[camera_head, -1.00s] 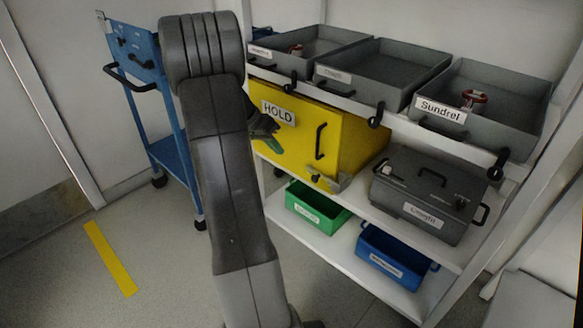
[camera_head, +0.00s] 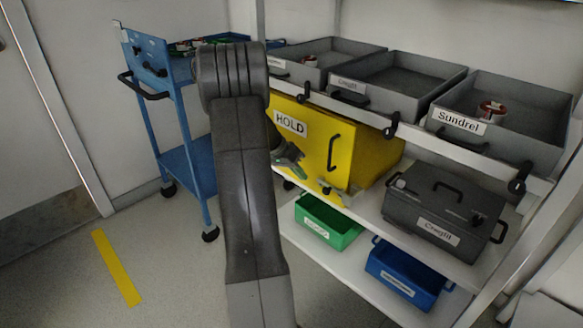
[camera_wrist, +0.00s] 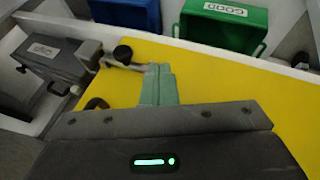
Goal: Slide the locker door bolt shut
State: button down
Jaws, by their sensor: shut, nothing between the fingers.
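The yellow locker (camera_head: 375,165) has a door marked HOLD, with a black handle (camera_head: 333,152). Its bolt (camera_head: 333,192) is a small metal piece low at the door's right edge. In the wrist view the bolt (camera_wrist: 123,56) shows a black knob and a grey bracket at the door edge. My gripper (camera_head: 300,172) is in front of the door, left of the bolt. In the wrist view its greenish fingers (camera_wrist: 158,70) are together and empty, just right of the knob. I cannot tell whether they touch it or how far the bolt is slid.
Grey trays (camera_head: 398,82) stand on the shelf above. A dark grey lidded box (camera_head: 440,210) sits right of the locker. A green bin (camera_head: 328,222) and a blue bin (camera_head: 405,272) are below. A blue cart (camera_head: 188,165) stands left. Floor with a yellow strip (camera_head: 117,268) is clear.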

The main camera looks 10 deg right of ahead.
aim_at(327, 193)
jog(key=shift+s+d+f+b, duration=0.2)
jog(key=shift+s+d+f, duration=0.25)
jog(key=shift+d, duration=0.25)
jog(key=shift+s+d+f+b, duration=0.25)
jog(key=shift+s+d, duration=0.2)
jog(key=shift+d, duration=0.25)
jog(key=shift+s+d+f+b, duration=0.15)
jog(key=shift+s+d+f, duration=0.3)
jog(key=shift+d, duration=0.25)
jog(key=s+d+b, duration=0.2)
jog(key=shift+s, duration=0.3)
